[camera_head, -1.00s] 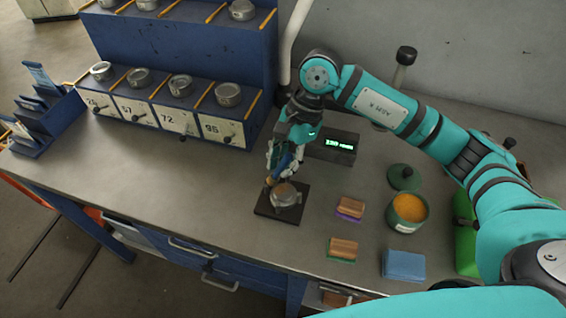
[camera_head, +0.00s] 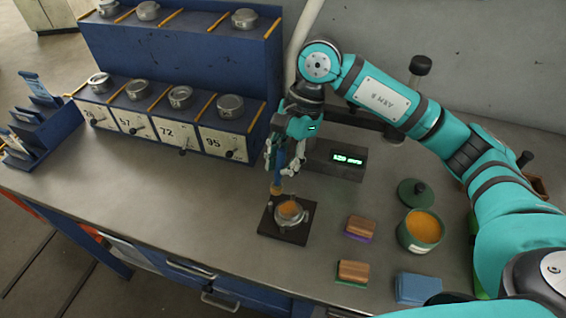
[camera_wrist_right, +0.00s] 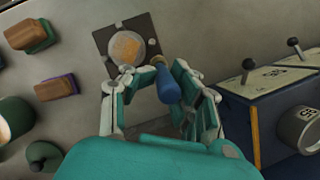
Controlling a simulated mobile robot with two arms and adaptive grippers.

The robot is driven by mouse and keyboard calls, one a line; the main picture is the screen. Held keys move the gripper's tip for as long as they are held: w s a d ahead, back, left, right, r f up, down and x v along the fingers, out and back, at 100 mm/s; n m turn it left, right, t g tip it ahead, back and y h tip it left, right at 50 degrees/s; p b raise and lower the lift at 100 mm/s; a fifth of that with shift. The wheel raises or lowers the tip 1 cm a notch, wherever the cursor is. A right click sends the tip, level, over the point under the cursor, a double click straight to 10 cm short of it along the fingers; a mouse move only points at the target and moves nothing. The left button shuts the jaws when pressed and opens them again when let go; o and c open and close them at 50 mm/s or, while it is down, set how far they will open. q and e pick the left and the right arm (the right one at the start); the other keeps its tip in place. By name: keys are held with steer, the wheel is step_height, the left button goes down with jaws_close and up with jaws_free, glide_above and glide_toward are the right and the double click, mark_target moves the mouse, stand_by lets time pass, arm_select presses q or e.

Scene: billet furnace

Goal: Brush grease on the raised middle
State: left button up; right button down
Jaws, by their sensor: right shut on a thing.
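My right gripper (camera_head: 284,160) is shut on a brush with a blue handle (camera_head: 280,168); its light brown head points down. The brush handle also shows in the right wrist view (camera_wrist_right: 168,88). A round metal part (camera_head: 291,213) sits on a dark square plate (camera_head: 268,226), with orange grease on its middle. The grease patch shows in the right wrist view (camera_wrist_right: 127,47) too. The brush head is at the far left edge of the part; I cannot tell whether it touches. An open green tub of orange grease (camera_head: 405,240) stands to the right. My left gripper is not in view.
Two wood-backed brushes (camera_head: 360,226) (camera_head: 353,270), a blue block (camera_head: 418,289) and a green lid (camera_head: 415,192) lie right of the plate. A lit display box (camera_head: 335,160) stands behind it. A blue rack (camera_head: 180,45) with several metal parts is at left.

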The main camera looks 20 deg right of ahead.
mark_target(283, 152)
steer(key=shift+w+r, duration=0.15)
steer(key=shift+r, duration=0.65)
steer(key=r, duration=0.1)
steer(key=r+p, duration=0.1)
steer(key=r, duration=0.1)
steer(key=r+p, duration=0.1)
steer(key=shift+s+r, duration=0.25)
steer(key=shift+r, duration=0.15)
steer(key=shift+r+p, duration=0.35)
steer(key=shift+r, duration=0.2)
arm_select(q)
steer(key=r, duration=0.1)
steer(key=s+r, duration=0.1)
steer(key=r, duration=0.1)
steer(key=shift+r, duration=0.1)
arm_select(e)
steer(key=shift+s, duration=0.1)
